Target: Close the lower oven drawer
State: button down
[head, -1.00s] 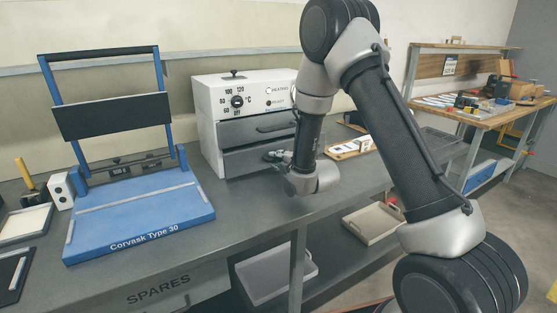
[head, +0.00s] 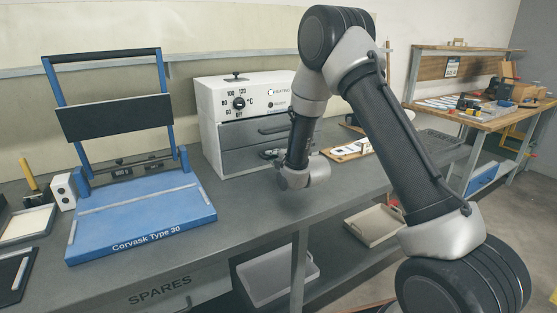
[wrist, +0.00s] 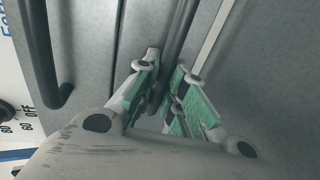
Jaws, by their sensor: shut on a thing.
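The white oven (head: 212,130) stands on the grey bench in the head view, with two grey drawer fronts. The lower drawer (head: 240,162) sits under the upper one and looks flush or nearly flush; my gripper and arm cover its right part. In the wrist view, my gripper (wrist: 165,98) has its green-padded fingers around the dark bar handle (wrist: 180,35) of the lower drawer, shut on it. In the head view the gripper (head: 270,154) is small and partly hidden by my wrist.
The upper drawer's dark handle (wrist: 45,60) is close by in the wrist view. A blue press (head: 140,222) stands left of the oven. A tray with white pieces (head: 348,152) lies to its right.

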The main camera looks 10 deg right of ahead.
jog(key=shift+w+r, duration=0.1)
jog(key=shift+w, duration=0.05)
jog(key=c, duration=1.8)
grip_release()
jog(key=shift+w+a, duration=0.1)
jog(key=shift+o, duration=0.2)
jog(key=v, duration=1.2)
